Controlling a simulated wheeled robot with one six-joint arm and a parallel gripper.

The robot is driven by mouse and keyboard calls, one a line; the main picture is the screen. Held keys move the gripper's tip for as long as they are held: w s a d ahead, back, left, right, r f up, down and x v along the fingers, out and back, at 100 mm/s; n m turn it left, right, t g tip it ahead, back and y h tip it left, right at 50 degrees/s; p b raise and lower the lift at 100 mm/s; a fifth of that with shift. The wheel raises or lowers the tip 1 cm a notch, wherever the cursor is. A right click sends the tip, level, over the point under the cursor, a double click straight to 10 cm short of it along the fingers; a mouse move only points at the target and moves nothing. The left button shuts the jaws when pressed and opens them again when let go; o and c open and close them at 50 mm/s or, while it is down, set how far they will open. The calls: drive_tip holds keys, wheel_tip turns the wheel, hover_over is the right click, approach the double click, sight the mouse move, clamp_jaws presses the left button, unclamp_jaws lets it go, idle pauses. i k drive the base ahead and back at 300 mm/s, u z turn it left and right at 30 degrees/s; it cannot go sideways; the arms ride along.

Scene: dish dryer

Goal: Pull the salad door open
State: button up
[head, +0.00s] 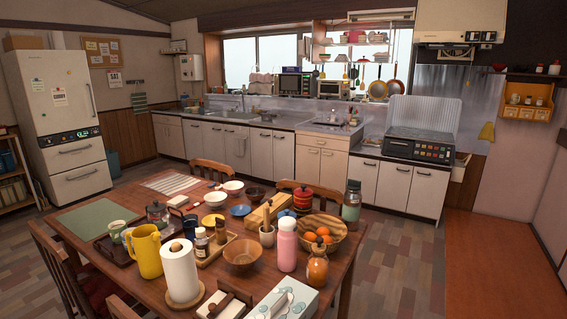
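A white fridge (60,100) stands at the left in the head view. It has a tall upper door with a vertical handle, a middle drawer front (75,153) and a lower drawer front (82,184), each with a horizontal handle. A dark display strip runs between the upper door and the middle drawer. All these fronts look shut. No label marks a salad door, so I cannot tell which front it is. My gripper is not in view.
A wooden table (212,295) crowded with dishes, bottles and a paper towel roll (181,270) fills the foreground. Chairs stand around it. White counter cabinets (205,141) run along the back wall. Floor is clear at the right and between table and counters.

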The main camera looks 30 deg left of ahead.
sight(284, 143)
drive_tip(key=i, duration=6.55)
drive_tip(key=u, duration=3.1)
drive_tip(key=i, duration=3.2)
drive_tip(key=z, duration=0.05)
